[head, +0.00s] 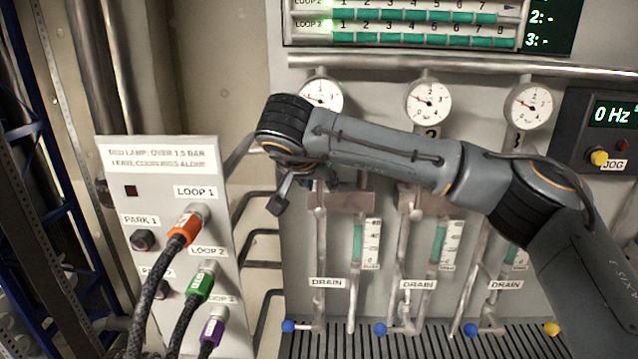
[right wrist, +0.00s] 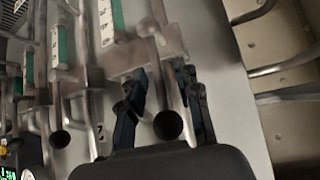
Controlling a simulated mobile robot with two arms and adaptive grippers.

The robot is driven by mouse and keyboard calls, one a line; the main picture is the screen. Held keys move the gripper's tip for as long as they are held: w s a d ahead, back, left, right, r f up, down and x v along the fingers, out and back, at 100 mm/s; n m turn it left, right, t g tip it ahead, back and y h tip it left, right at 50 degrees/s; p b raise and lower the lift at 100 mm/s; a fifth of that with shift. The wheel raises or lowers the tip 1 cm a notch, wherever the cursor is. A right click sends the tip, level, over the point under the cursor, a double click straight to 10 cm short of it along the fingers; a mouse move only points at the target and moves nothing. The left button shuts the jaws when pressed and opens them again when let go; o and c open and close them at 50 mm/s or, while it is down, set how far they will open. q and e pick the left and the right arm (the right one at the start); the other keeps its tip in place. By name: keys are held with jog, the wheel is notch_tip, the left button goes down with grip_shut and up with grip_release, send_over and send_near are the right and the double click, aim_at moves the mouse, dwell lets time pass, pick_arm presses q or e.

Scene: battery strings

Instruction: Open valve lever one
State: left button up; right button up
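Valve lever one shows in the right wrist view as a dark round knob (right wrist: 168,125), seen end-on on a metal stem. My right gripper (right wrist: 162,76) is open, with one finger on each side of the knob and stem. I cannot tell whether either finger touches them. In the head view my right gripper (head: 298,190) is in front of the first pipe column, below the left gauge (head: 322,96). The gripper and arm hide the lever there. My left gripper is out of view.
Gauges two (head: 429,101) and three (head: 529,106) stand to the right. Below are flow tubes (head: 358,243) and drain taps with blue knobs (head: 288,326). A left panel (head: 170,165) has orange (head: 184,232), green and purple hose couplings. A second dark knob (right wrist: 60,139) shows in the wrist view.

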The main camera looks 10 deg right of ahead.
jog(key=v, duration=1.1)
jog(key=shift+a+r, duration=0.15)
jog(key=shift+a, duration=0.05)
jog(key=shift+s, duration=0.15)
